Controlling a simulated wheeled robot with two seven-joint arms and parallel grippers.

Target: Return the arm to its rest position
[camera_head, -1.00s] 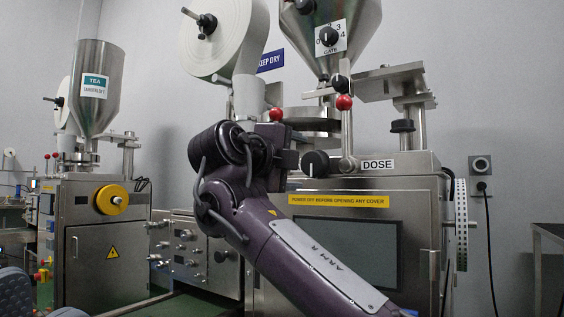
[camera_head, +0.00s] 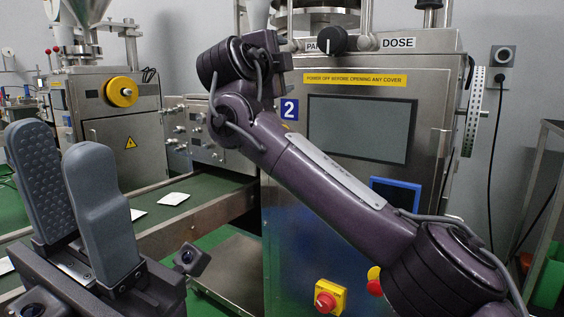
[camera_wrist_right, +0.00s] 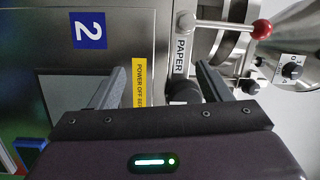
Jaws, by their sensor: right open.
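My right arm (camera_head: 320,175) reaches from the lower right up to the machine marked 2 (camera_head: 430,70). Its wrist is in front of the control panel's upper left, and its fingers are hidden in the head view. In the right wrist view my right gripper (camera_wrist_right: 160,82) is open, fingers wide apart and nothing held. The black PAPER knob (camera_wrist_right: 184,90) shows beyond the fingers, nearer the right one; contact cannot be told. My left gripper (camera_head: 70,165) stands upright at lower left in the head view, open and empty, its grey fingers apart.
A green conveyor (camera_head: 190,207) carries white teabags (camera_head: 174,198) behind my left gripper. A second packing machine (camera_head: 130,110) stands at the back left. A red stop button (camera_head: 325,300) sits low on the front machine. A metal rack (camera_head: 548,150) stands at the right.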

